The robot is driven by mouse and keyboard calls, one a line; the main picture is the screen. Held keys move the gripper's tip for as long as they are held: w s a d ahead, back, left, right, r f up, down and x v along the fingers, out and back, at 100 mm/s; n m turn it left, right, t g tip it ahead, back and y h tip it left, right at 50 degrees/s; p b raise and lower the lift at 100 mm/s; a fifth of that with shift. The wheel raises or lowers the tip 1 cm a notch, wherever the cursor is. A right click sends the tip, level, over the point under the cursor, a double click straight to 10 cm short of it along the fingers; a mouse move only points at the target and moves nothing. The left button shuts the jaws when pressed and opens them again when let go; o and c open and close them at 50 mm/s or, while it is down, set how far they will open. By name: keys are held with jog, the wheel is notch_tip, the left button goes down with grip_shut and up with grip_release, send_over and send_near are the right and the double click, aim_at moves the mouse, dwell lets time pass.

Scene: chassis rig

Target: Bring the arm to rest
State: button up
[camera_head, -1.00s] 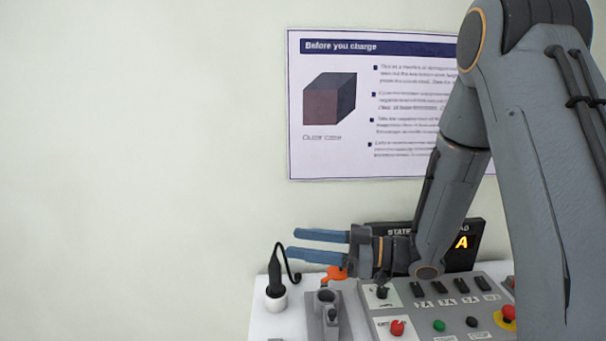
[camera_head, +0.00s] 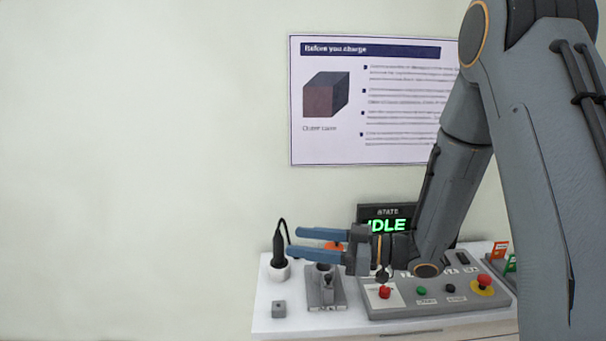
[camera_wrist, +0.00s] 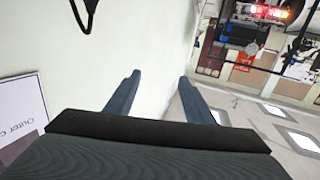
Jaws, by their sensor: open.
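My gripper (camera_head: 305,241) is open and empty, its two blue fingers pointing left above the bench's back left part in the head view. In the wrist view the two fingers of my gripper (camera_wrist: 158,88) stand apart with nothing between them. My arm comes down from the upper right and hides part of the control panel (camera_head: 408,304) and of the display (camera_head: 385,212), which reads "IDLE" in green.
A poster (camera_head: 375,150) hangs on the wall. The space left of the bench looks clear.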

jog(key=w+d+f+m+t+h+b, duration=0.35)
jog(key=w+d+f+t+h, duration=0.2)
jog(key=w+h, duration=0.2)
jog(key=s+d+f+m+g+h+b, duration=0.1)
jog(key=s+d+f+m+h, duration=0.1)
jog(key=d+f+h, duration=0.1)
jog(key=s+d+f+m+g+h+b, duration=0.1)
jog(key=d+f+m+h, duration=0.2)
jog(key=d, duration=0.3)
jog(key=s+d+f+m+g+h+b, duration=0.1)
jog(key=s+d+f+m+h, duration=0.1)
jog(key=d+f+h, duration=0.1)
jog(key=shift+s+d+m, duration=0.25)
jog(key=shift+s+d, duration=0.1)
jog(key=shift+d, duration=0.4)
jog(key=s+f+m+g+b, duration=0.3)
jog(key=s+g, duration=0.3)
jog(key=s, duration=1.1)
jog(key=shift+s+f+m, duration=0.15)
jog(key=shift+f+m, duration=0.05)
jog(key=shift+m, duration=0.4)
jog(key=shift+a+g+h, duration=0.1)
jog(key=shift+g+h, duration=0.15)
